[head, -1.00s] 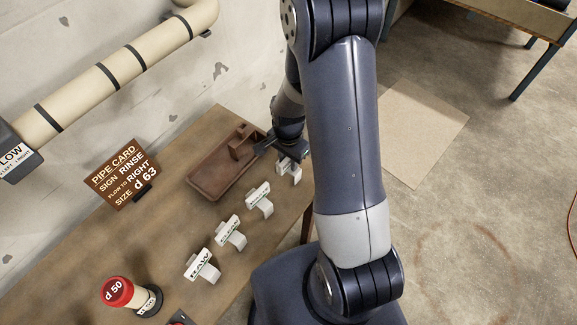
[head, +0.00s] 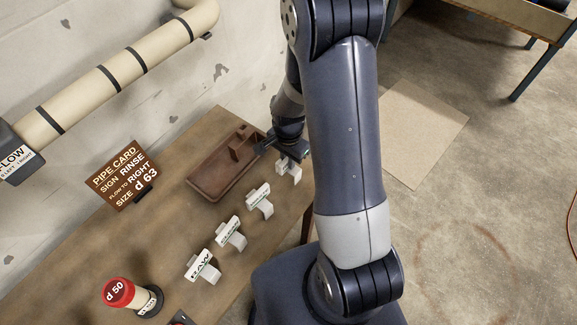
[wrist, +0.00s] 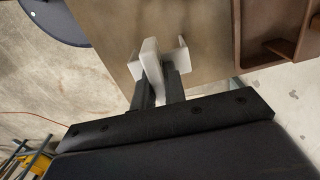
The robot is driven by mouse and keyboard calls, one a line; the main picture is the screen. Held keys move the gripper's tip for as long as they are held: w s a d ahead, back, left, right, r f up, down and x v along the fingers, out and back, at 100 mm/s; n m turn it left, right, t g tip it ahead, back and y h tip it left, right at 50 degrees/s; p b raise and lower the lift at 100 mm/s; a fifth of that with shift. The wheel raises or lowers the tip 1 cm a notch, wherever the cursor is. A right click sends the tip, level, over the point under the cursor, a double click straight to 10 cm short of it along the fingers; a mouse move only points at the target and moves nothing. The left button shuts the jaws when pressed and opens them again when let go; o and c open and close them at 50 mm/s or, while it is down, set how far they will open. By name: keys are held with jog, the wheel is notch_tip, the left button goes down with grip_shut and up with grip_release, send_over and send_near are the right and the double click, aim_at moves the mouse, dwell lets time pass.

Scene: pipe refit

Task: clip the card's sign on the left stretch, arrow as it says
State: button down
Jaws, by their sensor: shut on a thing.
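The pipe card (head: 122,176) stands on the bench and reads sign RINSE, flow to RIGHT, size d 63. My gripper (head: 292,152) is at the far end of a row of white clip signs, shut on the last white sign (head: 289,171). In the wrist view my gripper (wrist: 161,78) has its fingers on either side of part of that white sign (wrist: 149,57); its lettering cannot be read. Other signs are a RAW sign (head: 203,266), a second sign (head: 231,233) and a third sign (head: 259,201). A beige pipe (head: 88,95) with dark bands runs along the wall.
A brown tray (head: 208,190) with dividers lies on the bench beside my gripper. A red-capped d 50 piece (head: 118,292) stands at the near left. A dark box with a FLOW label (head: 14,161) sits at the pipe's left end. Open floor lies to the right.

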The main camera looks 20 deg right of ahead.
jog(key=shift+r+p, duration=1.85)
jog(key=shift+r, duration=1.15)
